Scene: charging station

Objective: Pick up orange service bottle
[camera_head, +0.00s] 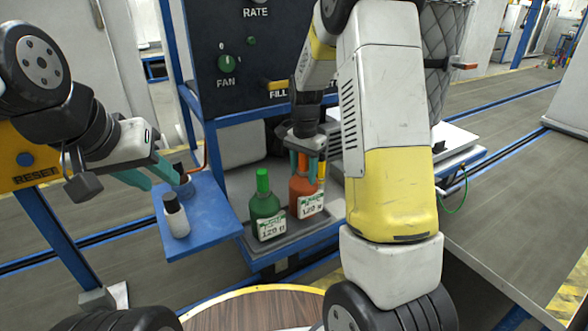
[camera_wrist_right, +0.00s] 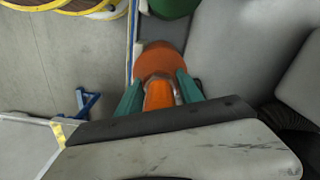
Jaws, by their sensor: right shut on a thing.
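The orange service bottle (camera_head: 303,194) stands upright on a grey tray in the head view, with a white label on its front. My right gripper (camera_head: 305,165) comes down from above and is shut on the bottle's upper part. In the right wrist view the orange bottle (camera_wrist_right: 160,62) lies between the teal fingers of the right gripper (camera_wrist_right: 160,92). My left gripper (camera_head: 160,178) is at the left, over the blue side shelf, with its teal fingers apart and nothing seen between them.
A green bottle (camera_head: 264,208) with a label stands just left of the orange one on the grey tray (camera_head: 290,235). A small white bottle with a dark cap (camera_head: 175,216) stands on the blue shelf (camera_head: 215,215). A dark control panel (camera_head: 240,75) rises behind. A round wooden surface (camera_head: 255,312) is in front.

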